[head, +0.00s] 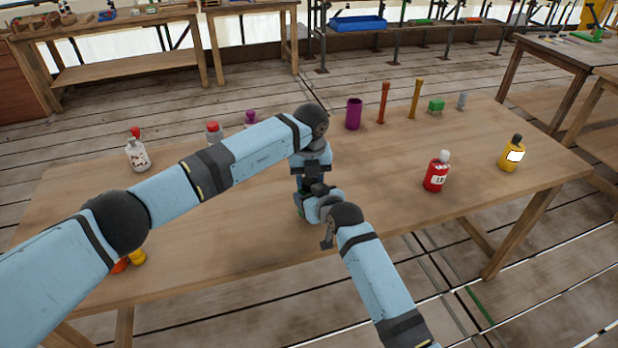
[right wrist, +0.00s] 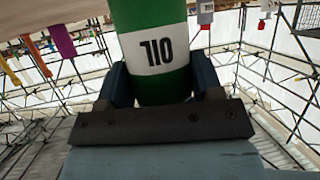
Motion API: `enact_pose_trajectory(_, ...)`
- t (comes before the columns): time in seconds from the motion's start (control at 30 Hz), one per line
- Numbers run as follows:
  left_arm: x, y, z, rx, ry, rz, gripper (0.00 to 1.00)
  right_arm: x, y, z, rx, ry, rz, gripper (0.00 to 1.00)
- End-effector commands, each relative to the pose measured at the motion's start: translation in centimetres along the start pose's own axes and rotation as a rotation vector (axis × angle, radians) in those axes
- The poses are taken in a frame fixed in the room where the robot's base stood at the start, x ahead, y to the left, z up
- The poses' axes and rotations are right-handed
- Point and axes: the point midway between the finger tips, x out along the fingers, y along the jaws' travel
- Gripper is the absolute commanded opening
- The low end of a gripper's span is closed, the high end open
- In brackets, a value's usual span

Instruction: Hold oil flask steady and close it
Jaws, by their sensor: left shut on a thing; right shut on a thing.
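The oil flask (right wrist: 150,14) is green with a white band, and its OIL lettering appears upside down in the right wrist view. In the head view only a small green part of the flask (head: 299,202) shows, near the table's front edge. My right gripper (head: 318,208) is shut around the flask's body, with a finger on each side in the right wrist view (right wrist: 160,88). My left gripper (head: 313,186) points down over the flask's top and is shut, apparently on its cap. The cap itself is hidden by the grippers.
On the wooden table (head: 400,215) stand a red bottle (head: 436,176), a yellow bottle (head: 511,155), a white bottle (head: 137,153) and a purple cylinder (head: 354,114). Orange and yellow items are partly behind my left arm.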

Motion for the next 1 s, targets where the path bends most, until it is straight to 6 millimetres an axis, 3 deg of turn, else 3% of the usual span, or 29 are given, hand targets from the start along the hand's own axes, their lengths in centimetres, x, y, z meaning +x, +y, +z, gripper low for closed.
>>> enact_pose_trajectory(0.13, 0.0, 0.0, 0.0, 0.126, 0.0, 0.0, 0.11, 0.0, 0.0, 0.0, 0.0, 0.0, 0.0, 0.0)
enact_pose_trajectory(0.37, 0.0, 0.0, 0.0, 0.136, 0.0, -0.001, 0.11, 0.0, 0.0, 0.0, 0.0, 0.0, 0.0, 0.0)
enact_pose_trajectory(0.4, 0.0, 0.0, 0.0, 0.135, 0.0, -0.001, 0.42, 0.0, 0.0, 0.0, 0.0, 0.0, 0.0, 0.0)
enact_pose_trajectory(0.5, 0.0, 0.0, 0.0, 0.135, 0.0, -0.001, 0.65, 0.0, 0.0, 0.0, 0.0, 0.0, 0.0, 0.0)
enact_pose_trajectory(0.8, -0.1, 0.0, 0.0, 0.134, 0.0, -0.001, 0.65, 0.0, 0.0, 0.0, 0.0, 0.001, 0.0, 0.0)
enact_pose_trajectory(1.0, -2.0, 0.0, 0.1, 0.134, -0.002, 0.0, 0.65, 0.0, 0.0, -0.1, 0.0, 0.001, 0.0, 0.0)
